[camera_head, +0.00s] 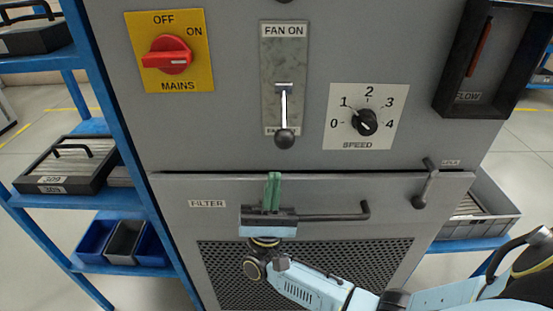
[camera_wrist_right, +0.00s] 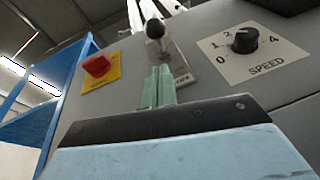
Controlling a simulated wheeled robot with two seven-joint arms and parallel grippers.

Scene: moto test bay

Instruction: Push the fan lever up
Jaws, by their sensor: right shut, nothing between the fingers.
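The fan lever (camera_head: 284,112) is a white rod with a dark ball knob (camera_head: 284,139), on a metal plate (camera_head: 271,60) marked FAN ON at the top. The lever hangs down, its knob over the plate's lower label. My right gripper (camera_head: 273,180) has green fingers, shut and empty, pointing up below the knob with a gap between. In the right wrist view the gripper fingers (camera_wrist_right: 158,72) point toward the knob (camera_wrist_right: 155,28), which shows just past their tips. My left gripper is not in view.
A red MAINS switch (camera_head: 167,55) is left of the lever plate and a black SPEED knob (camera_head: 364,122) is right of it. Below are the FILTER panel's handle (camera_head: 345,215), close to my right gripper, and a latch (camera_head: 425,183). Blue shelves (camera_head: 100,140) stand at left.

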